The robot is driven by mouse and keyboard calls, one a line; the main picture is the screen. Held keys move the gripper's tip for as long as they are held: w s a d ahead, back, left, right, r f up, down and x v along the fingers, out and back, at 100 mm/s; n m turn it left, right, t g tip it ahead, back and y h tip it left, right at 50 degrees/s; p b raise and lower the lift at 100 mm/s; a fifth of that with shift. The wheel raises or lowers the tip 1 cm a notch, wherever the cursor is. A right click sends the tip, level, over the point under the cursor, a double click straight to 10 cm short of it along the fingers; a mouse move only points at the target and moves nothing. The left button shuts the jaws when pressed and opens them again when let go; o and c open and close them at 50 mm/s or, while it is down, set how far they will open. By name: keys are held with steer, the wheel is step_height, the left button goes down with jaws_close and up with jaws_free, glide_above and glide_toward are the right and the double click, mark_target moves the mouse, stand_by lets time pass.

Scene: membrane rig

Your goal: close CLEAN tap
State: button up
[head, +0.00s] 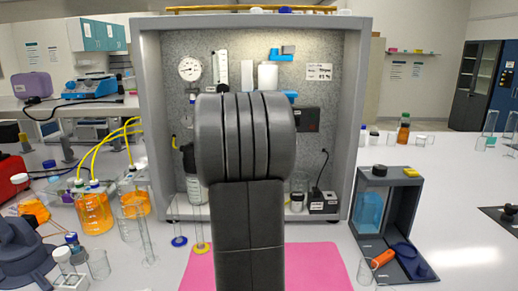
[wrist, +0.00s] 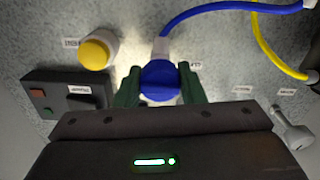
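The CLEAN tap shows in the wrist view as a blue knob (wrist: 160,82) on the speckled panel, with a blue hose running up from it. A partly hidden label beside it begins with "CL". My gripper (wrist: 160,92) has its two green fingers on either side of the knob, and both seem to touch it. The lower part of the knob is hidden by my gripper body. In the head view my arm covers the tap and my gripper.
In the wrist view a yellow round knob (wrist: 98,50) and a dark switch box (wrist: 68,97) are left of the tap. A yellow hose (wrist: 272,50) and a pale lever (wrist: 292,130) are at the right. The grey cabinet (head: 355,120) encloses the panel.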

steer(key=shift+f+m+b, duration=0.1)
steer(key=shift+m+b, duration=0.2)
steer(key=shift+b, duration=0.05)
steer(key=m+b, duration=0.2)
steer(key=shift+f+m, duration=0.1)
steer(key=shift+m, duration=0.3)
steer(key=m+b, duration=0.3)
steer(key=m, duration=0.2)
steer(key=m+b, duration=0.1)
steer(key=m, duration=0.4)
steer(key=shift+b, duration=0.35)
steer(key=m+b, duration=0.1)
steer(key=m, duration=0.3)
steer(key=shift+r+m, duration=0.2)
steer(key=shift+m, duration=0.2)
steer(key=o, duration=1)
